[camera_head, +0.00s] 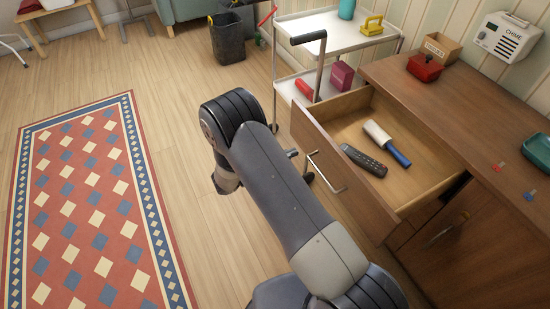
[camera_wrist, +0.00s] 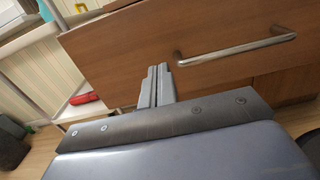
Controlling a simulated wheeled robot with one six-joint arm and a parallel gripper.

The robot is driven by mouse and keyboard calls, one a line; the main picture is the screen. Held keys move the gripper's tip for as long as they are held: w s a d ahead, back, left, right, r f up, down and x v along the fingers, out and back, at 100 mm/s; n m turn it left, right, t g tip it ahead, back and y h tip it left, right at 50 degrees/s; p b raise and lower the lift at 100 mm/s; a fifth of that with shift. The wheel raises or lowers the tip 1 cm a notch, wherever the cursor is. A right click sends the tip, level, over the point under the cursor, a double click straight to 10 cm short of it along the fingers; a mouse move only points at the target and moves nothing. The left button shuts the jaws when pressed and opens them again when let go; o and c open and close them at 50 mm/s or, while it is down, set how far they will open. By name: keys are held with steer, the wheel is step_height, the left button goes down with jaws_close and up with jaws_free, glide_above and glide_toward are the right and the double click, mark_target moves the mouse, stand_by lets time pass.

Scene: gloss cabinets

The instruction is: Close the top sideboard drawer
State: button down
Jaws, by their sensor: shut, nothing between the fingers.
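The top sideboard drawer (camera_head: 418,172) is pulled open in the head view. A remote (camera_head: 364,160) and a white roller with a blue handle (camera_head: 386,143) lie inside it. Its wooden front with a metal bar handle (camera_head: 326,172) faces my arm. In the wrist view the drawer front (camera_wrist: 190,35) fills the upper right, with the handle (camera_wrist: 236,50) to the right of my gripper. My gripper (camera_wrist: 157,71) is shut and empty, its tips in front of the drawer front's left part. Whether they touch it I cannot tell. In the head view my arm mostly hides the gripper.
A white trolley (camera_head: 325,38) stands beside the sideboard's far end, close to the drawer. The sideboard top (camera_head: 450,90) holds a red box (camera_head: 424,67) and a green tray (camera_head: 537,151). A patterned rug (camera_head: 95,215) covers the open floor at left.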

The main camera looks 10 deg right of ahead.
mark_target(374, 122)
steer(key=x, duration=0.6)
steer(key=shift+d, duration=0.15)
steer(key=b+x, duration=0.4)
steer(key=x, duration=1)
steer(key=b+x, duration=0.4)
steer(key=x, duration=1)
steer(key=shift+d+f, duration=0.15)
steer(key=shift+f, duration=0.1)
steer(key=shift+w+d+r+b, duration=0.1)
steer(key=shift+w+d+b, duration=0.2)
steer(key=shift+d, duration=0.1)
steer(key=shift+d+r, duration=0.1)
steer(key=shift+r, duration=0.1)
steer(key=shift+a, duration=0.25)
steer(key=v, duration=1.4)
